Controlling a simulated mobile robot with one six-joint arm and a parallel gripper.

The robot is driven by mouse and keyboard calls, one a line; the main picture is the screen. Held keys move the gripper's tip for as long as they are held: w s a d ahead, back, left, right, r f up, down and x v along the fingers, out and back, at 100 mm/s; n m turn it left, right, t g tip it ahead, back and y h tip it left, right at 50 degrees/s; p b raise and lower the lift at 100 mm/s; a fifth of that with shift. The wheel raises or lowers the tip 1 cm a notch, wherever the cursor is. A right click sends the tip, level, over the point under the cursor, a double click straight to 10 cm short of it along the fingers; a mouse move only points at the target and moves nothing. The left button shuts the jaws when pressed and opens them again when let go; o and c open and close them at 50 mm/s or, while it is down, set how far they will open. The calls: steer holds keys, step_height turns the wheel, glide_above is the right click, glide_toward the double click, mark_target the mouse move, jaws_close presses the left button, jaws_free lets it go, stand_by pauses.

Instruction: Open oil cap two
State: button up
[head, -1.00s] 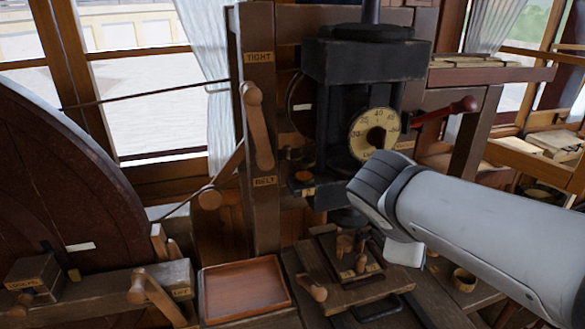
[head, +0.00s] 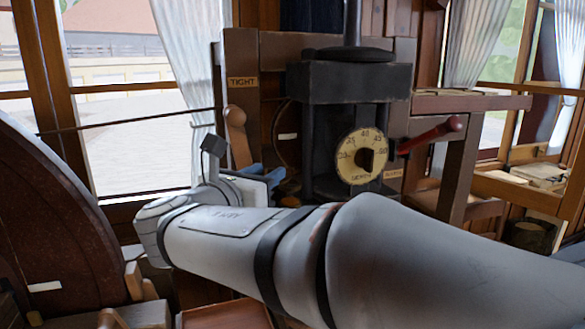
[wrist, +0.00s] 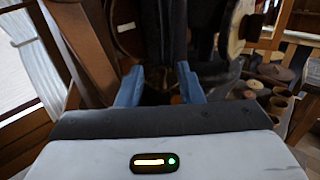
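My gripper (head: 262,178) is open, its two blue fingers spread apart at the machine's left side. In the wrist view the fingers (wrist: 160,86) have a gap between them, with dark machine parts beyond. A small copper-coloured round part (head: 290,187), which may be an oil cap, sits on the machine just right of the fingers in the head view. A small orange-brown patch (wrist: 176,99) shows between the fingers in the wrist view, partly hidden. I cannot read any number, so I cannot tell which is oil cap two. I see no contact.
A wooden lever (head: 238,136) stands on the post marked TIGHT, close to my wrist. A large wheel (head: 45,220) is at left.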

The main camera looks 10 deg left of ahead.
mark_target(269, 171)
steer(key=shift+x, duration=1.65)
jaws_close()
